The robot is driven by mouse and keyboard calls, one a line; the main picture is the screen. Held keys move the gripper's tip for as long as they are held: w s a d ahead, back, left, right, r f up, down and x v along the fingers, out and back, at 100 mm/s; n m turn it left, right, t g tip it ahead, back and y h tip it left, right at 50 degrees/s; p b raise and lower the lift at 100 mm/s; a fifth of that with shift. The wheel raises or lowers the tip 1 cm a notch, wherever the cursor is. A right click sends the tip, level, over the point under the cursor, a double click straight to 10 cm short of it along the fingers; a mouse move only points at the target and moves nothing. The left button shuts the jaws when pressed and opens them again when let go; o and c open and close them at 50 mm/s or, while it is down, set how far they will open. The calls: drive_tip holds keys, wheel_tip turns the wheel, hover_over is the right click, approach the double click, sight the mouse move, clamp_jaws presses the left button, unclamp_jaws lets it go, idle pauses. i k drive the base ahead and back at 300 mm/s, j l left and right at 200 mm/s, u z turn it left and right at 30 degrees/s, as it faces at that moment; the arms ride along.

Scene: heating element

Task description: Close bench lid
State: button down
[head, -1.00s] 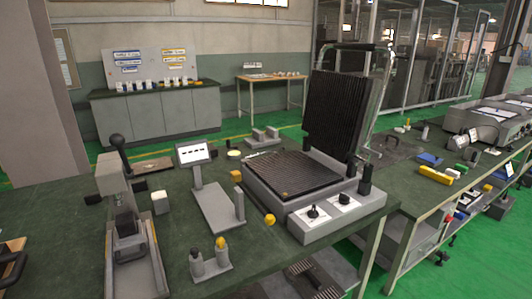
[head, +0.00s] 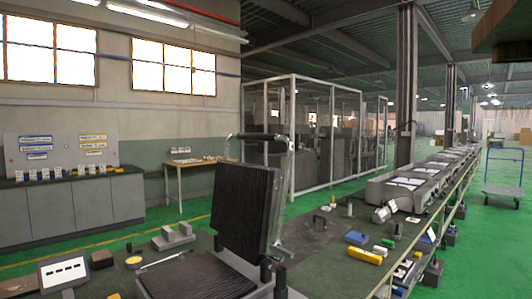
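The bench lid (head: 246,211) is a black ribbed plate in a grey frame. It stands raised, tilted slightly back, at the rear of the heating unit. The lid is open. My gripper is not in view.
A small display (head: 64,271) stands left of the unit on the green bench. Grey blocks (head: 173,236) lie behind it. A yellow block (head: 365,256) and blue block (head: 357,238) lie on the right. Green floor is clear on the far right, near a cart (head: 502,180).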

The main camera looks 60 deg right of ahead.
sight(249, 201)
drive_tip(key=l+u, duration=0.1)
drive_tip(key=l, duration=0.65)
drive_tip(key=k+l, duration=0.1)
drive_tip(key=l, duration=0.6)
drive_tip(key=l+u, duration=0.15)
drive_tip(key=l, duration=0.6)
drive_tip(key=k+l, duration=0.15)
drive_tip(key=l, duration=0.6)
drive_tip(key=u, duration=0.05)
